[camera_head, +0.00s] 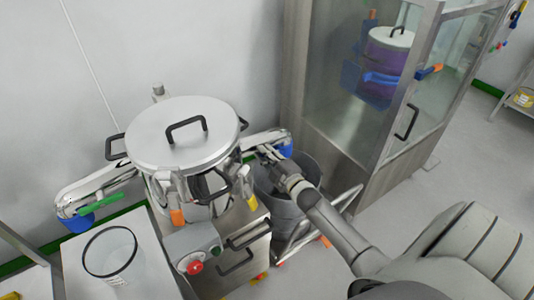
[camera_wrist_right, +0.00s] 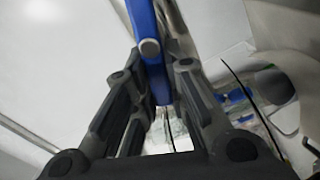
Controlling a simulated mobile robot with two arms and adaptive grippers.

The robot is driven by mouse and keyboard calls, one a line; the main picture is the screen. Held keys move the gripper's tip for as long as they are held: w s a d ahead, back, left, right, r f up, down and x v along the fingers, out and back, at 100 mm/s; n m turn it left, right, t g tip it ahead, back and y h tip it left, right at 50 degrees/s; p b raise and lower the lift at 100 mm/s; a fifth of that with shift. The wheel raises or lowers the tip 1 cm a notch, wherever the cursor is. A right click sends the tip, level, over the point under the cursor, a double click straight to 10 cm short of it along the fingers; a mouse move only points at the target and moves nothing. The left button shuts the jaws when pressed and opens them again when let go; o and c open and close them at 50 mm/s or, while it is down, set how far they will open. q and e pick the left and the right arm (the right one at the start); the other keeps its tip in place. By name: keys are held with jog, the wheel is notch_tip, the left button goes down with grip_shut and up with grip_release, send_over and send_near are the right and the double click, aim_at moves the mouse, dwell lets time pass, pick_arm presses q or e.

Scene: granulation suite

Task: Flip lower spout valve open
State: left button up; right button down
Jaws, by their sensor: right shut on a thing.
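A steel granulator with a round lid (camera_head: 182,132) and a black lid handle stands at the left. Its right spout (camera_head: 252,141) ends in a blue part (camera_head: 284,151). Its left spout (camera_head: 85,188) slopes down to another blue end (camera_head: 77,223) with a green handle (camera_head: 98,205). My right gripper (camera_head: 268,153) is at the right spout's end. In the right wrist view, a blue lever (camera_wrist_right: 143,22) runs between the fingers of the right gripper (camera_wrist_right: 155,80), which are shut on it. The lever's far end is out of frame. My left gripper is not in view.
A grey bin (camera_head: 277,203) stands beneath the right spout. A control box with a red button (camera_head: 195,267) is in front. A glass-doored cabinet (camera_head: 345,100) stands at the right.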

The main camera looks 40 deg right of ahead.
jog(key=shift+a+f+n+b, duration=0.1)
jog(key=shift+f+n+b, duration=0.3)
jog(key=shift+n, duration=0.65)
jog(key=shift+a+f+n+b, duration=0.1)
jog(key=shift+f+n+b, duration=0.3)
jog(key=shift+n, duration=0.65)
jog(key=shift+d, duration=0.1)
jog(key=c, duration=1.4)
grip_release()
jog(key=shift+r, duration=0.1)
jog(key=shift+c, duration=0.2)
jog(key=s, duration=1.2)
jog(key=shift+a, duration=0.2)
